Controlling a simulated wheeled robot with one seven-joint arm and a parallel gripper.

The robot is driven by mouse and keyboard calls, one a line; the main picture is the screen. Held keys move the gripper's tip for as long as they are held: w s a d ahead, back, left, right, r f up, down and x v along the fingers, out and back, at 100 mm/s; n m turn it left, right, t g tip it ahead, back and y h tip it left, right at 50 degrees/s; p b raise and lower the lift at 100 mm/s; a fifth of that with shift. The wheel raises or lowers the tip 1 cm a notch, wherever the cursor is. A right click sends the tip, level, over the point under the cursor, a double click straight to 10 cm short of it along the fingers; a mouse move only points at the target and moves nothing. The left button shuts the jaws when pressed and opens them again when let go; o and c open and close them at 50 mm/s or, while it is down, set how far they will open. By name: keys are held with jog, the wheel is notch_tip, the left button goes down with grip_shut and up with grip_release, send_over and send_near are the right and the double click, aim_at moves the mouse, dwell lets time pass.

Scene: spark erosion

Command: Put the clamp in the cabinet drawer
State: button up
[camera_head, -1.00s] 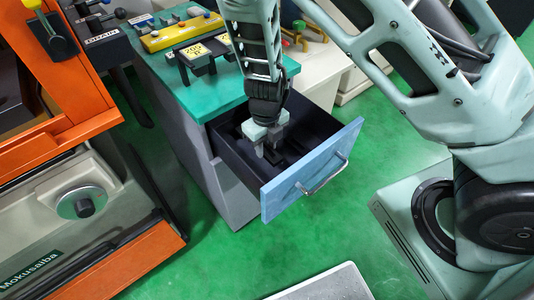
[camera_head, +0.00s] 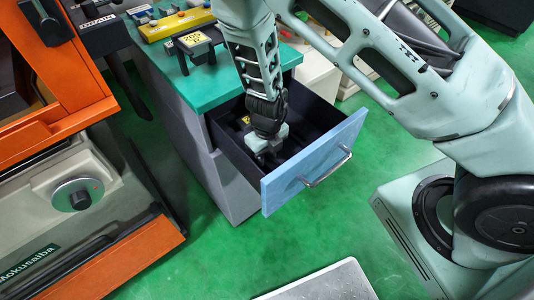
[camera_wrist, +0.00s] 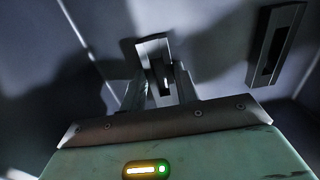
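The cabinet drawer (camera_head: 312,167) with a blue front is pulled open below the green-topped cabinet. My gripper (camera_head: 262,158) points down inside the drawer, and its fingertips are hidden by the drawer front in the head view. In the wrist view my gripper (camera_wrist: 160,80) has its fingers on either side of a grey metal piece, seemingly the clamp (camera_wrist: 152,52), with no clear gap. Whether the clamp touches the drawer floor is not clear.
A dark-centred block (camera_wrist: 275,45) lies right of the gripper in the wrist view. The cabinet top (camera_head: 205,88) bears a yellow level (camera_head: 172,27) and a black piece with a yellow label (camera_head: 194,40). An orange machine (camera_head: 60,120) stands left.

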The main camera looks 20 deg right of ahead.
aim_at(267, 161)
jog(key=o, duration=0.4)
notch_tip(267, 161, up, 12)
jog(key=p, duration=0.4)
jog(key=s+a+r+n+g+y, duration=0.2)
jog(key=s+a+r+n, duration=0.5)
jog(key=s+r+n, duration=0.8)
jog(key=s+d+r+n, duration=0.1)
jog(key=r+n, duration=0.1)
jog(key=n, duration=0.6)
jog(key=s+d+r+n+t+h, duration=0.1)
jog(key=s+r+n, duration=0.1)
jog(key=n, duration=0.6)
jog(key=s+d+r+n+t, duration=0.1)
jog(key=s+r+n, duration=0.1)
jog(key=n, duration=0.7)
jog(key=shift+s+d, duration=0.2)
jog(key=shift+d, duration=0.05)
